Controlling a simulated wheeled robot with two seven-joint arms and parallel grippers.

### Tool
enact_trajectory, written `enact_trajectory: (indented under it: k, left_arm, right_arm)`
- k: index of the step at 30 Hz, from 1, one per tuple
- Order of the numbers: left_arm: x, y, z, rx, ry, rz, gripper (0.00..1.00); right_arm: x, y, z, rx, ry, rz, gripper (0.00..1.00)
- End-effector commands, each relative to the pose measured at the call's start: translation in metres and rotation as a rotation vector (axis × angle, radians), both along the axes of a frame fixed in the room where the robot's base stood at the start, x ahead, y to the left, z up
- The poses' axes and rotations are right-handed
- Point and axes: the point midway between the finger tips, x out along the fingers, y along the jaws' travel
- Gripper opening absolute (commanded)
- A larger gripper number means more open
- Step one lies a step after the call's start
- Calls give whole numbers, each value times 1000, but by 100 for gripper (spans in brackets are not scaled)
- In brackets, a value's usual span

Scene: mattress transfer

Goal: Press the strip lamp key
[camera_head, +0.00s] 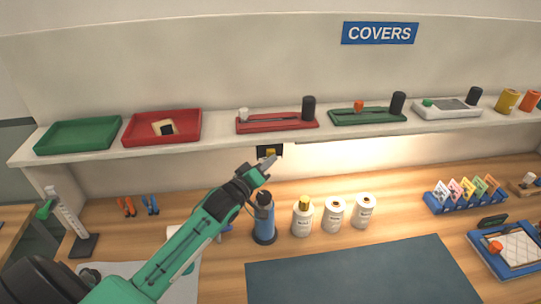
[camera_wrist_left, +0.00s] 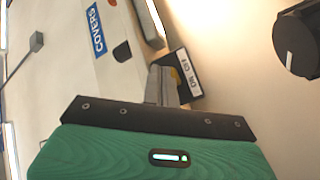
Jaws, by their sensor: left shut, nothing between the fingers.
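The strip lamp key is a small yellow key (camera_head: 270,152) on a black switch box under the front of the shelf. In the left wrist view the box (camera_wrist_left: 188,78) shows a white ON/OFF label, and a bit of yellow shows beside the fingers. My left gripper (camera_head: 269,162) is shut and empty, with its fingertips just below and in front of the box. In the left wrist view its fingers (camera_wrist_left: 160,84) overlap the box's edge; I cannot tell whether they touch the key. The wall below the shelf, right of the box, glows brightly. My right gripper is not in view.
The shelf (camera_head: 210,149) carries green and red trays and several devices. Below my left gripper stand a blue bottle (camera_head: 264,222) and white bottles (camera_head: 302,219). A dark mat (camera_head: 350,272) lies clear at the front. A blue card rack (camera_head: 466,201) stands right.

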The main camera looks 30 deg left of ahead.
Motion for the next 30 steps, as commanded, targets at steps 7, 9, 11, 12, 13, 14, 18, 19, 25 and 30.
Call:
enact_trajectory:
  k: [7, 9, 11, 12, 13, 14, 18, 19, 25, 30]
  left_arm:
    - [0, 0, 0, 0, 0, 0, 0]
    - [0, 0, 0, 0, 0, 0, 0]
    - [0, 0, 0, 0, 0, 0, 0]
    - [1, 1, 0, 0, 0, 0, 0]
    - [1, 1, 1, 0, 0, 0, 0]
    - [2, 1, 1, 0, 0, 0, 0]
    - [6, 4, 1, -1, 0, 0, 0]
    - [7, 5, 1, -1, 0, 0, 0]
    - [7, 6, 0, 0, 0, 0, 0]
    - [7, 6, 0, 0, 0, 0, 0]
  right_arm:
    - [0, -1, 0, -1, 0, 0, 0]
    - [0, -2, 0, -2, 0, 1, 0]
    - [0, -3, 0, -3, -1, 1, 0]
    - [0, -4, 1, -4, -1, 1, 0]
    - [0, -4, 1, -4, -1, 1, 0]
    - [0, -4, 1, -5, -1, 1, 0]
    - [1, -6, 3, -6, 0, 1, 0]
    - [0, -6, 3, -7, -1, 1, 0]
    - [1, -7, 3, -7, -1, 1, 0]
    - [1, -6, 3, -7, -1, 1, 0]
